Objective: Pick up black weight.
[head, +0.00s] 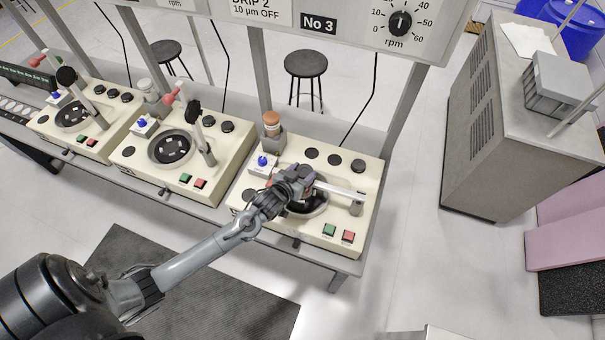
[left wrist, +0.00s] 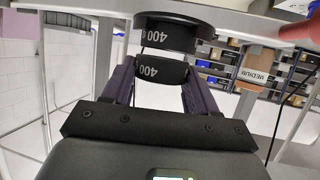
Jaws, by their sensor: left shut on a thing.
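My left gripper (head: 296,178) is over the round black dish (head: 314,203) of the right-hand cream machine (head: 270,225), beside its grey arm. In the left wrist view, the purple fingers of the left gripper (left wrist: 160,72) are shut on a black weight (left wrist: 160,70) marked "400", with the text upside down. A second black piece (left wrist: 172,38) with the same marking shows just beyond it, below a wider black disc. I cannot tell whether the two pieces touch. In the head view the held weight is hidden by the gripper. My right gripper is not in view.
Several black discs (head: 335,159) lie along the machine's back edge. A jar with a brown top (head: 271,124) and a blue knob (head: 263,161) stand left of the gripper. Two similar machines (head: 170,150) are to the left. A grey cabinet (head: 500,120) is at right, with clear floor between.

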